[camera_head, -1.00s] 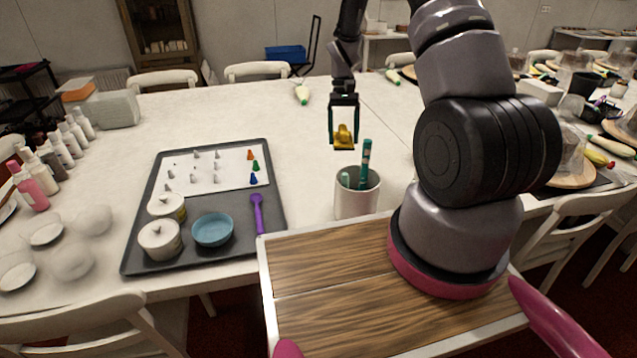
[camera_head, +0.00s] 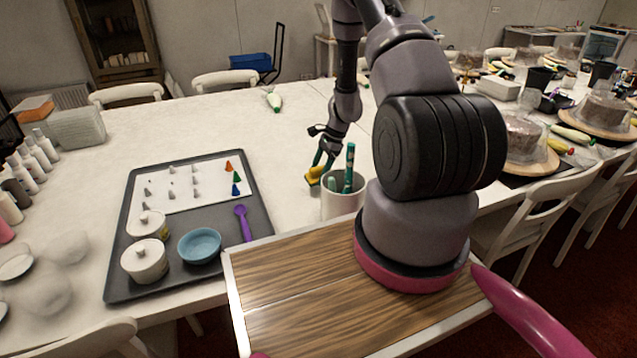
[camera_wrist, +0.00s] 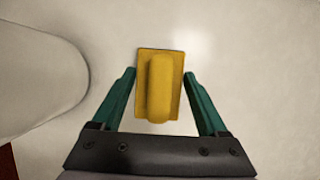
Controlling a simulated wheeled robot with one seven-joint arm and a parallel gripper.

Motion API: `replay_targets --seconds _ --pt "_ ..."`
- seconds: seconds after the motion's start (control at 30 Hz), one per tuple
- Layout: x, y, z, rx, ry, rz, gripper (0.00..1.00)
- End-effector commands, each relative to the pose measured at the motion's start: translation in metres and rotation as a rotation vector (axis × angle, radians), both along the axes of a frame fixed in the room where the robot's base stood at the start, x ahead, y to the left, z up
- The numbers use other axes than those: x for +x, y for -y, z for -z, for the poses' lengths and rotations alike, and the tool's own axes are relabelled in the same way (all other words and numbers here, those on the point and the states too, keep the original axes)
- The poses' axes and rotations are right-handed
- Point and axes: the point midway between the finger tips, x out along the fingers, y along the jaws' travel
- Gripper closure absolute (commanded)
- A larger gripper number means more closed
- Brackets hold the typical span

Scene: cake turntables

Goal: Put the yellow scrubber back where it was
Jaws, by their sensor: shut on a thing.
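The yellow scrubber (camera_head: 314,176) is between the fingers of my gripper (camera_head: 321,168), by the left side of the white cup. In the wrist view the scrubber (camera_wrist: 160,86) shows as a yellow plate with a raised grip, with the green fingertips of my gripper (camera_wrist: 160,88) on either side of it. My gripper is shut on it. White table surface lies behind it in the wrist view; I cannot tell whether the scrubber touches the table.
The white cup (camera_head: 341,205) with green-handled tools (camera_head: 349,165) stands close on the right. A dark tray (camera_head: 257,215) with a blue bowl (camera_head: 200,245), lidded pots and a purple spoon (camera_head: 243,223) lies to the left. Bare table (camera_head: 285,130) extends behind.

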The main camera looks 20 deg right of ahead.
Motion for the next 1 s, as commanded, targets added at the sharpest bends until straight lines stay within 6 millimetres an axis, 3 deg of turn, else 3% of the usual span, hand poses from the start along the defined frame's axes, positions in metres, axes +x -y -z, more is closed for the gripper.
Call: replay_targets --seconds 0.3,0.67,0.7,0.73,1.0 --pt "0.0 0.0 0.037 0.0 0.0 -0.001 0.84" --pt "0.0 -0.001 0.041 0.0 0.001 -0.002 0.84" --pt "0.0 -0.001 0.041 0.0 0.001 -0.002 0.12" --pt "0.0 -0.001 0.041 0.0 0.001 -0.003 0.01" --pt "0.0 -0.001 0.039 0.0 0.001 -0.003 0.0"
